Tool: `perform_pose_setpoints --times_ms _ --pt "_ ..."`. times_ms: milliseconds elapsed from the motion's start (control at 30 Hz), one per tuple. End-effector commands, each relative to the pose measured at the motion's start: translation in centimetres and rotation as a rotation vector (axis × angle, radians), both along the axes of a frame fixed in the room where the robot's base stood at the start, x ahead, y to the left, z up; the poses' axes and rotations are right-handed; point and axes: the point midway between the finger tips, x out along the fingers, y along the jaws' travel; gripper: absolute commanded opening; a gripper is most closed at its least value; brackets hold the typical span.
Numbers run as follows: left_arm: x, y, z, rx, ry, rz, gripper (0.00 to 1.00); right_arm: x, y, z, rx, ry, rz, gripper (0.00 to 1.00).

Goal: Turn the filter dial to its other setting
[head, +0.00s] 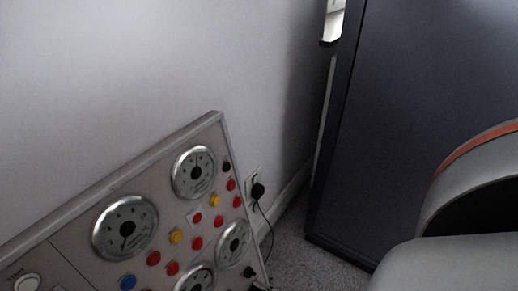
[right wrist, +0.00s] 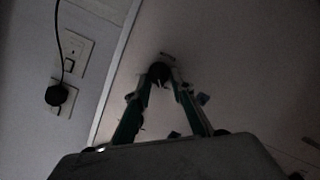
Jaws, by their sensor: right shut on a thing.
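My right gripper (right wrist: 160,78) shows in the right wrist view, with its two dark green fingers closing together at their tips. It is shut on a small dark round knob (right wrist: 159,70) on a pale panel face; the fingers cover part of it. Its marks and setting are too dark to read. In the head view, the tilted control panel (head: 135,183) has small black knobs near its right edge, one at the upper right (head: 226,166) and one lower down (head: 249,271). I cannot tell which one is held. My left gripper is in neither view.
The panel carries round gauges (head: 125,227) and red, yellow and blue buttons. A wall socket with a black plug (head: 258,190) and cable is beside it, also in the right wrist view (right wrist: 57,94). A dark cabinet (head: 400,110) stands at right, with carpet (head: 320,262) between.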

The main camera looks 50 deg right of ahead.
Motion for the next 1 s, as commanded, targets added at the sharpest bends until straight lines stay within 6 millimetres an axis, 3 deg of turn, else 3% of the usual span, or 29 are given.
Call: perform_pose_setpoints --times_ms 167,200,267,667,767,1000 --pt "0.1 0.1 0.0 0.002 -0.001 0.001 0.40 -0.1 0.0 -0.1 0.001 0.001 0.000 0.01" --pt "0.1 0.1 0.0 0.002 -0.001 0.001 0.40 -0.1 0.0 -0.1 0.001 0.001 0.000 0.28" --pt "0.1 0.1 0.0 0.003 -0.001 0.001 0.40 -0.1 0.0 -0.1 0.001 0.001 0.000 0.39" --pt "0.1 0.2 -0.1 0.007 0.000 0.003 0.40 -0.4 0.0 0.1 0.001 0.001 0.000 0.39" --pt "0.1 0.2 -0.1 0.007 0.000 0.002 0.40 -1.5 0.0 0.3 0.002 0.003 0.000 0.39" --pt "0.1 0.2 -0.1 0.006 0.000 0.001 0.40 -6.1 0.0 1.6 0.001 0.005 0.000 0.39"
